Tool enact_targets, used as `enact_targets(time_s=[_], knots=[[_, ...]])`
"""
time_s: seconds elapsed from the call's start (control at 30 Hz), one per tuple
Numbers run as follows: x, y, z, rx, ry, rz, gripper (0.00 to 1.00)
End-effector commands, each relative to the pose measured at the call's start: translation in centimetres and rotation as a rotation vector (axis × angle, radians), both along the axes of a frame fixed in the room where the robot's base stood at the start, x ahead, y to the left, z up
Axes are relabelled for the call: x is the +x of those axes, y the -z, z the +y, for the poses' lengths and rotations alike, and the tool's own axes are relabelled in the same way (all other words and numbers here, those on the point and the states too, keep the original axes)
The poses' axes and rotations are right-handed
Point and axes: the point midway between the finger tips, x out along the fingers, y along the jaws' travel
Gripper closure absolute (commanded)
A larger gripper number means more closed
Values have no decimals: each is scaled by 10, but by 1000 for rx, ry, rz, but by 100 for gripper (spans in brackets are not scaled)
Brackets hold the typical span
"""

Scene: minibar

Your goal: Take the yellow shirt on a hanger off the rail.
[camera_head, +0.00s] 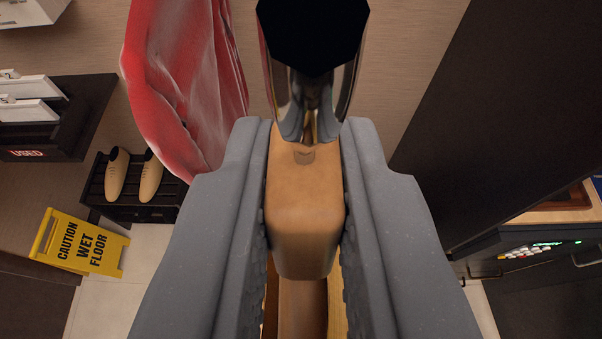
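My gripper (304,215) has its two grey fingers on either side of the wooden hanger (305,215), pressed against its brown wooden neck. A shiny metal piece, apparently the hook, rises from the top of the wood. Above it is a chrome part with a black, many-sided end (312,35), which looks like the rail seen end-on. I cannot tell whether the hook still rests on it. Only thin strips of the yellow shirt (338,305) show below the hanger between the fingers; the fingers hide the rest.
A red and white garment (185,80) hangs close on the left. Lower left are a dark rack with shoes (133,180), a shelf marked USED (60,135) and a yellow wet-floor sign (82,243). A dark tall panel (480,120) and a counter (530,245) stand right.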

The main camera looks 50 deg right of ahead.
Motion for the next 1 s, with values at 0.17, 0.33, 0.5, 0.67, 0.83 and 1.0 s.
enact_targets(time_s=[0.17, 0.33, 0.5, 0.67, 0.83, 1.0], knots=[[0, -9, 0, -1, 0, -2, 100], [0, -14, 0, 0, 0, -1, 100], [0, -20, -1, 0, 1, -1, 100], [0, -24, -1, 0, 1, -1, 100], [0, -24, -1, -1, 2, -1, 100], [0, -24, -1, 0, 3, -1, 100]])
